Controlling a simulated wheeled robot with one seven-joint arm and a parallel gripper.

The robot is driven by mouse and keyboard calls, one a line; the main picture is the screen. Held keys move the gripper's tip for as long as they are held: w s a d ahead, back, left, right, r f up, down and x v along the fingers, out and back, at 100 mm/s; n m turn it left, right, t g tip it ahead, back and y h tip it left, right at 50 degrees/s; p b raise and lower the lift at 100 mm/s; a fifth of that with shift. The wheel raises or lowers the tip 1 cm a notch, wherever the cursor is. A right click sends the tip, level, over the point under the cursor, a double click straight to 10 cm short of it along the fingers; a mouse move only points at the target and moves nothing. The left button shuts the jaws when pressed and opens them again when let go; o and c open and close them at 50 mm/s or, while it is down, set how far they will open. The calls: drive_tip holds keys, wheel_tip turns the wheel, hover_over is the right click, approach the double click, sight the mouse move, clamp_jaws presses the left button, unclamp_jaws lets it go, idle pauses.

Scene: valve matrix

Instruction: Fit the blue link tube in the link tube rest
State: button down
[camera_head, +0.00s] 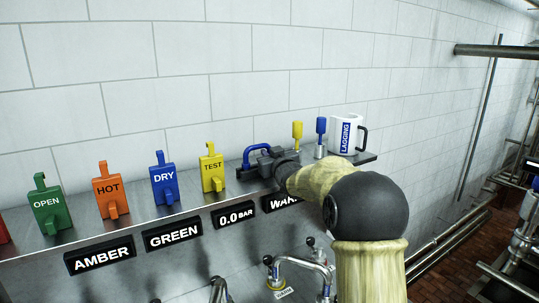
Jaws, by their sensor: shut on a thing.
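The blue link tube (256,148) is a bent blue pipe over the steel shelf, to the right of the yellow TEST tag. My gripper (266,157) is at the tube's right side and is shut on it. The tube's left end points down toward the shelf. A dark piece (243,173) shows under the tube's left end; I cannot tell whether it is the link tube rest. My gripper and arm hide the tube's right end and part of the shelf behind them.
Tags marked OPEN (49,208), HOT (110,192), DRY (164,182) and TEST (212,170) stand left on the shelf (138,214). A yellow-handled tool (297,132), a blue-handled tool (320,130) and a LAGGING mug (345,135) stand right. Pipework (300,264) lies below.

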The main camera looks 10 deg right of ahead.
drive_tip(key=c, duration=1.3)
unclamp_jaws()
drive_tip(key=shift+c, duration=0.2)
drive_tip(key=shift+s, duration=0.1)
drive_tip(key=s+d+b, duration=0.2)
drive_tip(key=s+b, duration=0.3)
drive_tip(key=s, duration=1.2)
wheel_tip(320, 180, up, 8)
drive_tip(key=p, duration=0.7)
drive_tip(key=shift+s+f, duration=0.1)
